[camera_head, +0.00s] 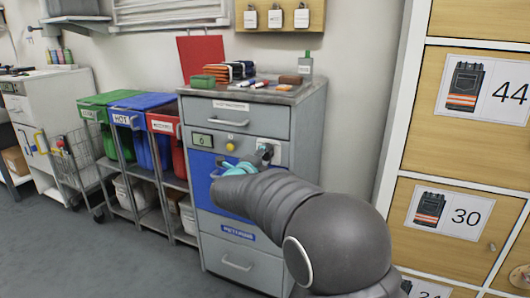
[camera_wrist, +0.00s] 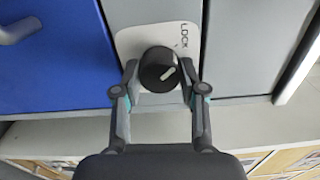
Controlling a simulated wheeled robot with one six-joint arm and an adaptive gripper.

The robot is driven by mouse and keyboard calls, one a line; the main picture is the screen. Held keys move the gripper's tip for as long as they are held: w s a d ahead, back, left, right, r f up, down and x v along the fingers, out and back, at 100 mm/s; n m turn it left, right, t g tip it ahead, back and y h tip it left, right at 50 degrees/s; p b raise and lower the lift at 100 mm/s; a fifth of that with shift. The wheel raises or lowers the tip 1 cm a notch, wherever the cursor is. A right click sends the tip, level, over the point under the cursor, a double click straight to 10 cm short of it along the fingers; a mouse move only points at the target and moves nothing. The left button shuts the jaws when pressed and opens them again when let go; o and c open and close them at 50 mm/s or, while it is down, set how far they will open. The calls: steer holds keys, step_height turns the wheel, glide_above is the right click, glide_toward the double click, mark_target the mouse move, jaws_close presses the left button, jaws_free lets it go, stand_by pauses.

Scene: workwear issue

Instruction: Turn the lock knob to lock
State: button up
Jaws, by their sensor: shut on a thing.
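The lock knob (camera_wrist: 158,70) is a round black knob with a pale pointer line, on a light plate (camera_wrist: 128,42) marked LOCK. In the wrist view the pointer slants toward the upper right, in the general direction of the lettering. My gripper (camera_wrist: 158,74) has one finger on each side of the knob and is shut on it. In the head view my gripper (camera_head: 262,160) is at the grey cabinet's front (camera_head: 305,125), at the right of the panel below the top drawer. My arm and gripper hide most of the knob there.
The cabinet has a blue door (camera_wrist: 50,60), a yellow button (camera_head: 230,146) and a small display (camera_head: 203,140). Green, blue and red bins (camera_head: 165,122) stand at its left. Wooden lockers (camera_head: 440,215) stand close at the right. Grey floor (camera_head: 120,265) is clear at the front left.

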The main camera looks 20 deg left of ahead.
steer(key=shift+n, duration=0.6)
steer(key=o, duration=1.1)
steer(key=shift+o, duration=0.2)
steer(key=s+a, duration=0.1)
steer(key=s, duration=1.1)
